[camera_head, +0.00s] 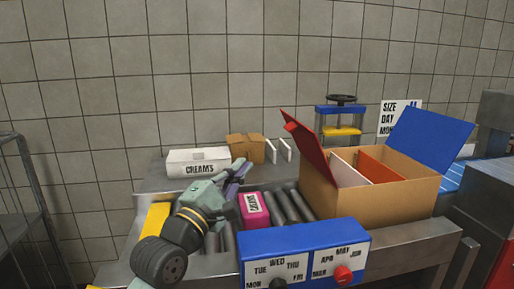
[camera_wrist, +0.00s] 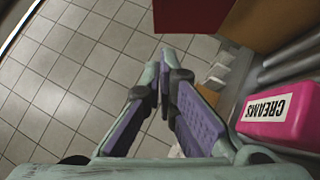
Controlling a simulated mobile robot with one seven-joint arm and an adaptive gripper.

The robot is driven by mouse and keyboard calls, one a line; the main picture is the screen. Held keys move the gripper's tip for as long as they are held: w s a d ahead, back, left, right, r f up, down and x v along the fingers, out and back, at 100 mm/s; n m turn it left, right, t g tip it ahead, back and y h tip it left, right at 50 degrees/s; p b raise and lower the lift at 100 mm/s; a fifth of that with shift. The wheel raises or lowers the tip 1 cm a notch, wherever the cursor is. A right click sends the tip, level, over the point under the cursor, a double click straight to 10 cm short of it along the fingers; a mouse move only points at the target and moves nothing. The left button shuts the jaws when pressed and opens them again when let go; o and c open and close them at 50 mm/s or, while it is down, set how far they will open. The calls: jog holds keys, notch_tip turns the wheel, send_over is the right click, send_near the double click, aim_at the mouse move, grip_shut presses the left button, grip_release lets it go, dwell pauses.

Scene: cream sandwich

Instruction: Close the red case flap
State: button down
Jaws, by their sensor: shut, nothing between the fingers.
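The case is a brown cardboard box (camera_head: 405,200) on the right of the counter in the head view. Its red flap (camera_head: 306,145) stands open, tilted up and out to the left. Its blue flap (camera_head: 432,133) stands open on the right. White and orange panels show inside the box. My gripper (camera_head: 240,170) is shut and empty, left of the red flap and apart from it. In the wrist view my gripper (camera_wrist: 165,62) points toward the tiles, with the red flap (camera_wrist: 190,14) beyond its fingertips at the top and the box (camera_wrist: 268,35) at upper right.
A pink creams box (camera_head: 253,209) lies on the rollers between my gripper and the case; it also shows in the wrist view (camera_wrist: 275,118). A white creams box (camera_head: 198,161) and a small cardboard box (camera_head: 246,147) stand behind. A blue dial panel (camera_head: 303,252) is in front.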

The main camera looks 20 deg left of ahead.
jog(key=w+d+r+p, duration=0.2)
jog(key=w+p, duration=0.1)
jog(key=w, duration=0.2)
jog(key=w+d+r+p, duration=0.2)
jog(key=w+p, duration=0.1)
jog(key=w, duration=0.2)
jog(key=shift+r, duration=0.3)
jog(key=shift+d+r, duration=0.1)
